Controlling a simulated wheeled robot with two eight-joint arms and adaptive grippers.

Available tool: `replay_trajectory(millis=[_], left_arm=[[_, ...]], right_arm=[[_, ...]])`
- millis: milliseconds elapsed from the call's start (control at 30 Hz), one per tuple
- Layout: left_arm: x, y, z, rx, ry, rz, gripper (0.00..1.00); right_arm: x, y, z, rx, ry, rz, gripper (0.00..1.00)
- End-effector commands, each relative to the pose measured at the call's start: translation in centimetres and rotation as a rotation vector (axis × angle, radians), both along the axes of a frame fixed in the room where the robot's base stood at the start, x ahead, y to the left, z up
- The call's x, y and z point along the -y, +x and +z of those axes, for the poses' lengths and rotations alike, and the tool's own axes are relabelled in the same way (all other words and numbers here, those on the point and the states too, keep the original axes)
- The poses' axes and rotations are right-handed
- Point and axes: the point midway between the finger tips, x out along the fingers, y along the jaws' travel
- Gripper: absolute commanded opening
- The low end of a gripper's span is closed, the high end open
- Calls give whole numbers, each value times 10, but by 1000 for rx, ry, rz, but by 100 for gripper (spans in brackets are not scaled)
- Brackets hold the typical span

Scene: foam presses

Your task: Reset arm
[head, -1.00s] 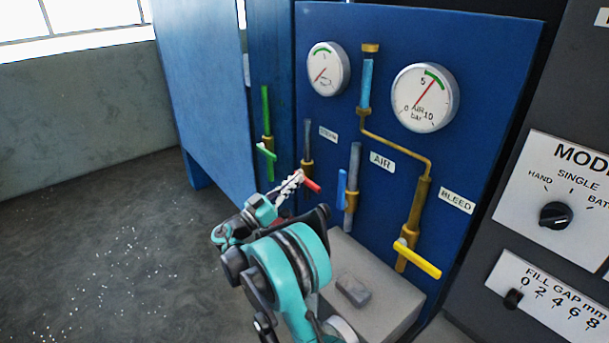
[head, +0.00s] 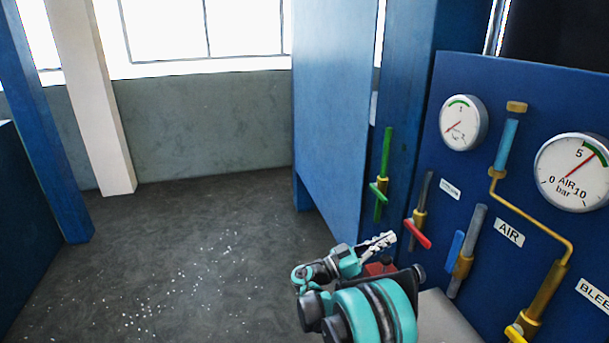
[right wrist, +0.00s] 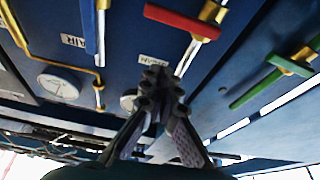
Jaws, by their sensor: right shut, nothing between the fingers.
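My right gripper (head: 384,240) is in the head view at the lower middle, in front of the blue valve panel (head: 520,110). Its fingertips are close to the left end of the red valve handle (head: 418,233); in the head view I cannot tell whether they touch. In the right wrist view the two fingers (right wrist: 160,80) are together with nothing between them, and the red handle (right wrist: 183,22) shows beyond the tips, apart from them. My left gripper is not in any view.
A grey block (head: 445,318) stands below. The speckled floor (head: 190,255) at left is open.

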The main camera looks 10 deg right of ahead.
Motion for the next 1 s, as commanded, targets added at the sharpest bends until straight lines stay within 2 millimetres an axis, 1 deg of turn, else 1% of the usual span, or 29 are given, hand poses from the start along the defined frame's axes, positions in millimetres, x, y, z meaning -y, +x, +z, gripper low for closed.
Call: replay_trajectory(millis=[133, 233, 367, 467, 567, 667, 700, 767, 800, 867, 900, 1000], left_arm=[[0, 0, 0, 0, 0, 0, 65], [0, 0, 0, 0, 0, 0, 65], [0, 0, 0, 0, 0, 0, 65], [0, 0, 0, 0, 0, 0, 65], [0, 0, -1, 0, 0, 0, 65], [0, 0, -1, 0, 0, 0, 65], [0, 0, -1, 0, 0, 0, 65], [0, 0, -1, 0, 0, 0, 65], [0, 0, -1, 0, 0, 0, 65], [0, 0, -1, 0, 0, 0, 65], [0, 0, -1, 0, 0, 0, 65], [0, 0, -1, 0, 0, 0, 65]], right_arm=[[10, -7, 6, -85, 83, 3, 0], [20, -19, 8, -211, 206, 21, 0], [25, -46, 2, -408, 394, 87, 0], [19, -71, -8, -547, 526, 166, 0], [6, -99, -21, -671, 647, 269, 0], [-15, -129, -35, -778, 751, 393, 0], [-25, -142, -41, -815, 788, 448, 0], [-41, -161, -50, -864, 838, 534, 0], [-53, -173, -56, -892, 869, 595, 0], [-72, -192, -65, -926, 909, 689, 0], [-85, -204, -70, -946, 931, 754, 0], [-117, -230, -82, -972, 971, 913, 0]])
